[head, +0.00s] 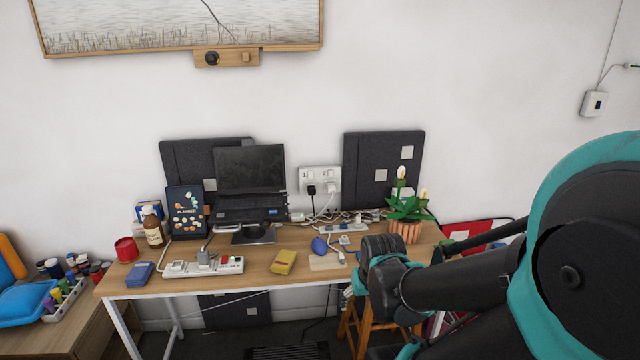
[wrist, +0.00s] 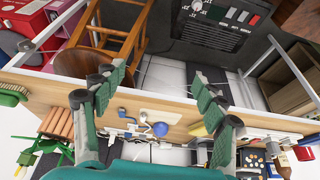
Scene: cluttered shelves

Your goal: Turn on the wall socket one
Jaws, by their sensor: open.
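A white double wall socket (head: 320,182) is on the wall behind the desk, between the laptop and a dark board. A black plug and a white plug are in its lower part; small switches show above them. A second white box (head: 595,104) with a dark switch or outlet is on the wall at the far right, with a cable running up.
The desk (head: 255,272) holds a laptop (head: 250,175), a power strip (head: 203,267), a yellow sponge-like block (head: 283,262), a blue mouse-like object (head: 319,245), cables and a potted plant (head: 405,228). A wooden stool (wrist: 118,38) stands by the desk.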

